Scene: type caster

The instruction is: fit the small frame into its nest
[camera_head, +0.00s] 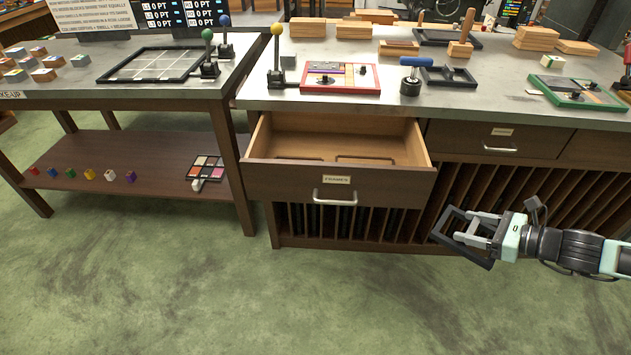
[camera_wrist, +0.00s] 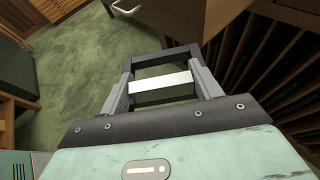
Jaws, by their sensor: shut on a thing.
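The small frame (camera_head: 446,222) is a dark rectangular frame, tilted, in my gripper (camera_head: 464,226). It hangs in the air in front of the slotted rack, right of and lower than the open drawer. In the wrist view the dark frame (camera_wrist: 164,56) spans between the two fingers of my gripper (camera_wrist: 162,66), and a pale bar crosses nearer the palm. The open drawer (camera_head: 285,177) has a label reading FRAMES. Its wooden floor shows two shallow outlined recesses (camera_head: 365,160), partly hidden by the drawer front; both look empty. I cannot tell which one is the nest.
The drawer handle (camera_head: 335,199) sticks out at the front. A shut drawer (camera_head: 497,139) is to its right. The bench top (camera_head: 440,104) above carries trays, levers and wooden blocks. A lower side table (camera_head: 110,150) stands left. The green floor (camera_head: 300,300) in front is clear.

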